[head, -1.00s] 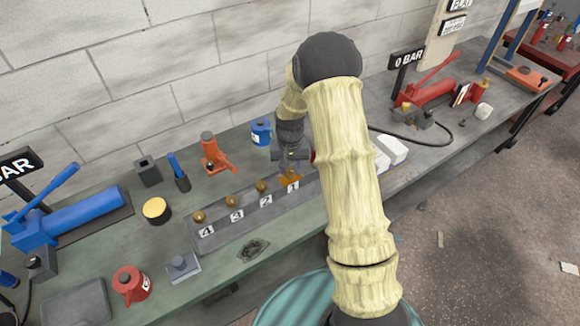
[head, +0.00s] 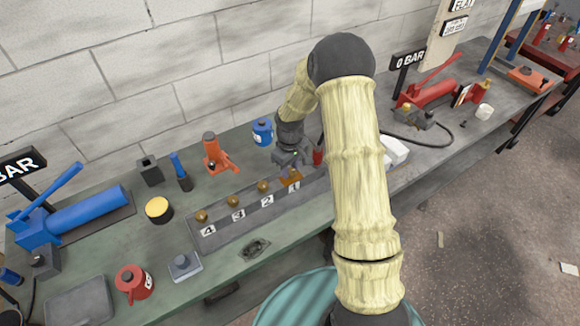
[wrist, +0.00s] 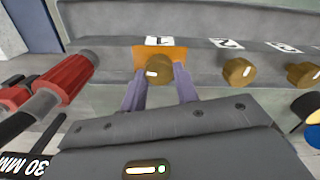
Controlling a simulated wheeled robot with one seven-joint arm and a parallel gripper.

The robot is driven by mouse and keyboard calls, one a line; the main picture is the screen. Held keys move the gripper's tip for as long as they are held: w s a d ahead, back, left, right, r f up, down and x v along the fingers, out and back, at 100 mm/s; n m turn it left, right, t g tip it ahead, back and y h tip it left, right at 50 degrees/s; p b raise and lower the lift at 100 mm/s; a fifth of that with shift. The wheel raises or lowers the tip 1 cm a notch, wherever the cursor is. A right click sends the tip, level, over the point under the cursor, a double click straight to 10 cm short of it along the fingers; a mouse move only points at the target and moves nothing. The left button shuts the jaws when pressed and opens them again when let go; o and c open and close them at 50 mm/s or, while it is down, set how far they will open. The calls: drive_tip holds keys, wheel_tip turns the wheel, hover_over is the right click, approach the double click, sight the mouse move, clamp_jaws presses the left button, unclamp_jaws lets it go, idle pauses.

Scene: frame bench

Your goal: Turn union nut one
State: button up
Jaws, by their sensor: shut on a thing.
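Union nut one (wrist: 158,69) is a round brass nut on an orange plate under the label 1, in the wrist view. My gripper (wrist: 160,78) has its two grey fingers on either side of this nut and is shut on it. In the head view my gripper (head: 290,165) is at the right end of the grey numbered block (head: 226,232), over the orange plate (head: 289,181). The nut itself is mostly hidden there by the gripper.
Brass nuts two (head: 263,186), three (head: 233,201) and four (head: 201,216) stand left along the block. An orange bottle jack (head: 215,155) and a blue can (head: 262,131) stand behind. A red-handled tool (wrist: 68,78) lies beside the gripper in the wrist view.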

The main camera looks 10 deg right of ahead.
sight(290, 171)
idle(0.3)
drive_tip(key=o, duration=1)
wheel_tip(290, 171, up, 18)
drive_tip(key=shift+f+b, duration=0.25)
drive_tip(key=shift+b, duration=0.55)
drive_tip(key=shift+s, duration=0.1)
drive_tip(key=s+m+t, duration=0.1)
drive_tip(key=s+m, duration=0.1)
drive_tip(key=s, duration=0.5)
drive_tip(key=s+f+m, duration=0.1)
drive_tip(key=s+m, duration=0.1)
drive_tip(key=s, duration=0.4)
drive_tip(key=s+f+m+t, duration=0.1)
drive_tip(key=s+m, duration=0.1)
drive_tip(key=s, duration=0.5)
drive_tip(key=shift+s+m+t, duration=0.3)
drive_tip(key=shift+s, duration=0.05)
